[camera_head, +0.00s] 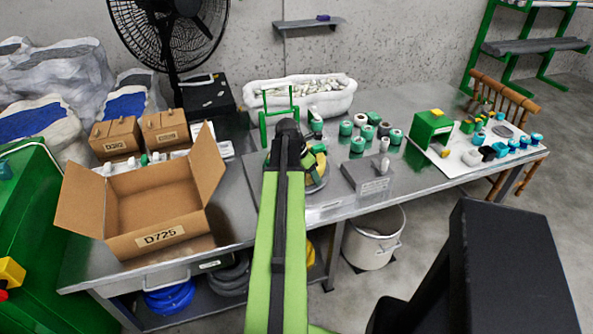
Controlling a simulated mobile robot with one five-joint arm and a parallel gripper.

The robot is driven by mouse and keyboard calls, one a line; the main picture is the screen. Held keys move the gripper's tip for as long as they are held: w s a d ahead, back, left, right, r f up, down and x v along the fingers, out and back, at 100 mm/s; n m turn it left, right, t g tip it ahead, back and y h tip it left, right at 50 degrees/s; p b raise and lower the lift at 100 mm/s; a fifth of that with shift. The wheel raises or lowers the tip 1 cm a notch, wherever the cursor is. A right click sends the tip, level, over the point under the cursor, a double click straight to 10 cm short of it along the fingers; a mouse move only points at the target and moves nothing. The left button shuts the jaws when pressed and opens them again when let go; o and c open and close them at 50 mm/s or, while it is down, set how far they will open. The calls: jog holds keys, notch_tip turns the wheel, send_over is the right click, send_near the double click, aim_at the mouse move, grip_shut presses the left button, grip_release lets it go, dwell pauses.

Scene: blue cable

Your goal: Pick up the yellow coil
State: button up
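A yellow coil (310,254) lies on the lower shelf under the metal table. Only a small part of it shows, to the right of my green arm, which hides the rest. My gripper (288,128) is at the far end of my arm, above the tabletop, beside a round dish with yellow and green pieces. It is well above and beyond the coil and apart from it. Its fingers are too small and dark to tell whether they are open.
A blue coil (169,298) and grey coils (229,277) share the lower shelf. An open cardboard box (160,236) stands at the table's left. A white bucket (371,241) is on the floor to the right.

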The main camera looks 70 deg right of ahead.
jog(key=shift+r, duration=0.1)
jog(key=shift+c, duration=0.3)
grip_shut()
dwell(0.9)
